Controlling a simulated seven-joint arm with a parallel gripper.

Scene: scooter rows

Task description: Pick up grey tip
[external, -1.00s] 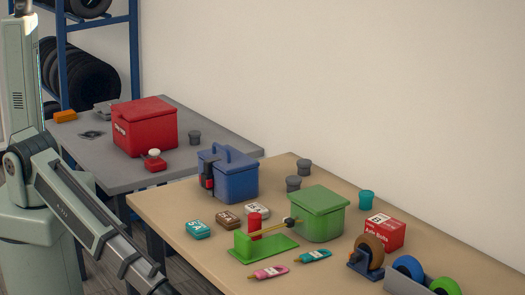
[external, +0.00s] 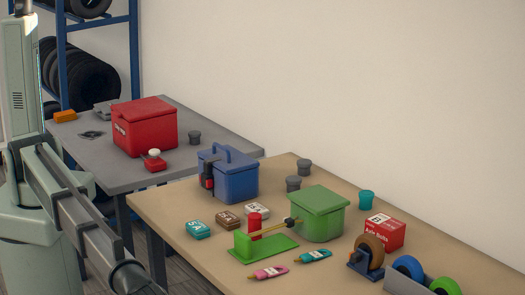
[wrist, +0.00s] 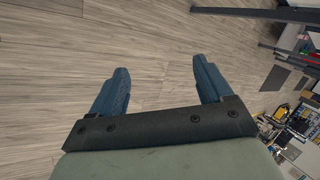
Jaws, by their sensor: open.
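Which piece is the grey tip I cannot tell for sure. Two small dark grey cup-shaped pieces stand near the back of the tan table in the external view, one farther back (external: 304,165) and one closer (external: 293,183). A similar grey piece (external: 194,137) stands on the grey table, right of the red box. My gripper (wrist: 161,64) shows in the wrist view with its two blue fingers wide apart and nothing between them. It is over wooden floor, away from the grey pieces. In the external view it is out of frame.
The tan table (external: 165,211) holds a blue box (external: 230,177), a green box (external: 318,217), a green stand (external: 262,248), tape rolls and tubes. A red box (external: 146,130) stands on the grey table (external: 108,178). A wall runs behind the tables.

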